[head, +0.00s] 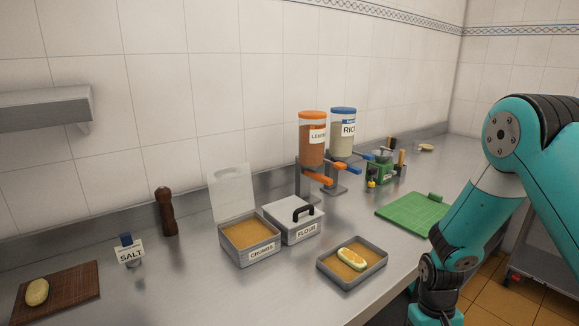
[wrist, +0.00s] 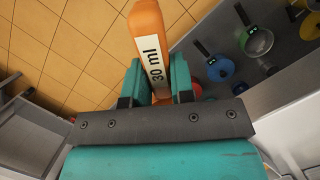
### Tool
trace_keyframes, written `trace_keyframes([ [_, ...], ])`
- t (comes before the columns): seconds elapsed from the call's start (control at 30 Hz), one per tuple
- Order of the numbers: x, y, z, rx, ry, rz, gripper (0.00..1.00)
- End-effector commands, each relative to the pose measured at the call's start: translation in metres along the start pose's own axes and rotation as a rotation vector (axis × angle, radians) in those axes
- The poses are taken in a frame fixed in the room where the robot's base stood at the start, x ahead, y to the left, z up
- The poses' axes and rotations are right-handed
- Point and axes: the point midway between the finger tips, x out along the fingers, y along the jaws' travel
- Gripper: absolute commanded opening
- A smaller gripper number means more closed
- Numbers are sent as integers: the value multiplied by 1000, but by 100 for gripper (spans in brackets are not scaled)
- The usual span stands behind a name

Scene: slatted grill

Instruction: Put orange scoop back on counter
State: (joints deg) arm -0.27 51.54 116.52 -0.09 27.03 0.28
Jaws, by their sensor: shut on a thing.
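The orange scoop (wrist: 148,30) shows in the wrist view, with a white "30 ml" label on its handle. My gripper (wrist: 157,78) is shut on the handle, with one teal finger on each side. The scoop's other end is hidden or out of the picture. Floor tiles show behind the scoop, to its left and above it. In the head view the grey metal counter (head: 185,275) runs along the wall. My arm reaches down at the lower right there, and the gripper and scoop are out of that view.
A shallow tray (head: 325,268) with a lemon-topped piece and a green board (head: 400,212) lie nearest my arm. Crumbs (head: 250,262) and flour (head: 303,238) boxes stand further left. In the wrist view, blue (wrist: 220,68) and green (wrist: 258,40) utensils lie on a grey surface.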

Motion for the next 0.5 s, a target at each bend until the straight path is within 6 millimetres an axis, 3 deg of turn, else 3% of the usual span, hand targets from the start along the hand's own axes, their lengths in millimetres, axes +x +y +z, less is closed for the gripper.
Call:
trace_keyframes([
  [0.5, -37, 0, 10, 1, 0, 0, 0],
])
